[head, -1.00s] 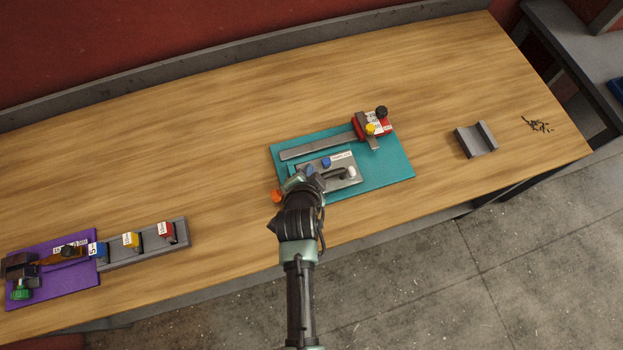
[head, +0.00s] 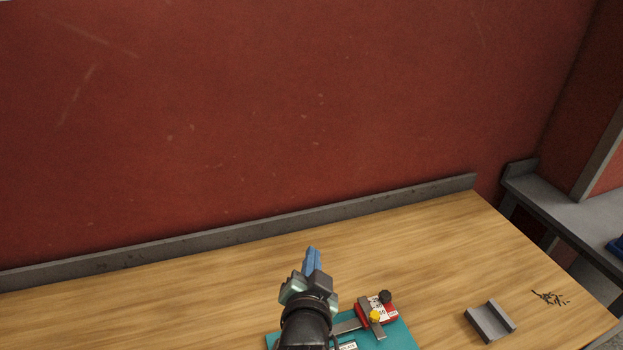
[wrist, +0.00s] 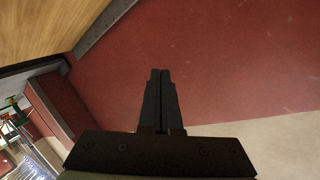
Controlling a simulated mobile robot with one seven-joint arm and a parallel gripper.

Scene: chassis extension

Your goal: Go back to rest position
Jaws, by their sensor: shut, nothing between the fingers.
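My gripper (head: 313,262) is raised above the wooden table in the head view, its blue fingertips pointing up toward the red wall. In the wrist view my gripper (wrist: 163,75) has its two dark fingers together with nothing between them, and the red wall lies beyond. Below it in the head view is the teal board (head: 400,336), cut off by the bottom edge. A red clamp block (head: 372,312) with a yellow knob and a black knob sits on that board. My arm hides part of the board.
The wooden table (head: 190,300) has a grey raised back edge (head: 250,232) along the red wall (head: 300,110). A grey channel-shaped block (head: 490,321) and a small pile of dark bits (head: 550,298) lie at the right. A grey side bench (head: 575,210) stands beyond. The table's left side is clear.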

